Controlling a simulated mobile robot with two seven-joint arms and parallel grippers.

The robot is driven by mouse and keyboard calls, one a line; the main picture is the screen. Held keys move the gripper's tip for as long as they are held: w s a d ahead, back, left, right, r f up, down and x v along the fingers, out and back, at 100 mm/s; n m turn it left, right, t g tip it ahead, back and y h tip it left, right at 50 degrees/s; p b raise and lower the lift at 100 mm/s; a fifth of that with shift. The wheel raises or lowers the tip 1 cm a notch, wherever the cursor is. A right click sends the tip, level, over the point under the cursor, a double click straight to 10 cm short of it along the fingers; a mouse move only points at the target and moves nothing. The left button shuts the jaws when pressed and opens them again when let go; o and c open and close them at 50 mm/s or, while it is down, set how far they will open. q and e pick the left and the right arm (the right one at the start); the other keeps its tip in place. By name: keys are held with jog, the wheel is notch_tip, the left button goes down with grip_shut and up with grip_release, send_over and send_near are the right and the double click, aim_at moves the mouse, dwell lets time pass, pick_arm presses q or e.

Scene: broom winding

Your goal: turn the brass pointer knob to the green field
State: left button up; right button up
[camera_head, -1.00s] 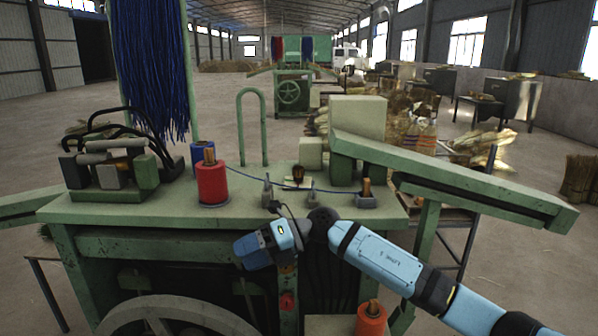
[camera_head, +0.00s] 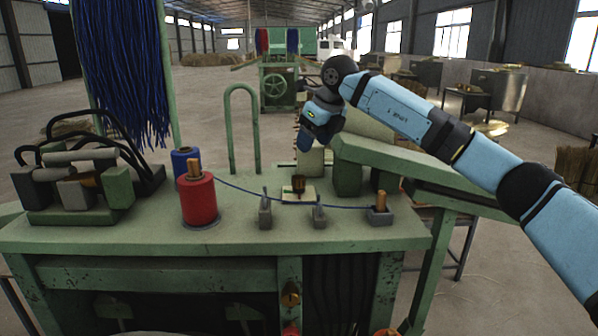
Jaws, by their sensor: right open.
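A small round brass-coloured knob (camera_head: 290,294) sits on the green front post of the machine, below the table edge. It looks like the pointer knob, but its pointer direction and the green field are too small to make out. My right gripper (camera_head: 307,148) hangs above the back of the green machine table (camera_head: 150,236), well above and behind the knob and apart from it. It is open, with no object seen in it. Its fingers are small and dark in this view. My left gripper is not in view.
A red spool (camera_head: 198,202) and a blue spool (camera_head: 184,165) stand left on the table. A blue cord runs right past grey posts (camera_head: 265,213) and a dark brown piece on a pale plate (camera_head: 298,198). A green hoop (camera_head: 230,125) stands behind. A red part (camera_head: 291,330) sits below the knob.

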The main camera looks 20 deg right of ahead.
aim_at(299, 177)
jog(key=p+x, duration=0.2)
jog(key=x, duration=0.8)
jog(key=shift+w+f, duration=0.15)
jog(key=shift+w, duration=0.05)
jog(key=shift+x, duration=0.85)
jog(key=shift+c, duration=0.8)
jog(key=c, duration=0.7)
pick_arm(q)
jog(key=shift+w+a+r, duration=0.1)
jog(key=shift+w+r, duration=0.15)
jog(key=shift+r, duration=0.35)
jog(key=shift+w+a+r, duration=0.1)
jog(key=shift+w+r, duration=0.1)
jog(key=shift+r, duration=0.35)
pick_arm(e)
jog(key=shift+c, duration=0.2)
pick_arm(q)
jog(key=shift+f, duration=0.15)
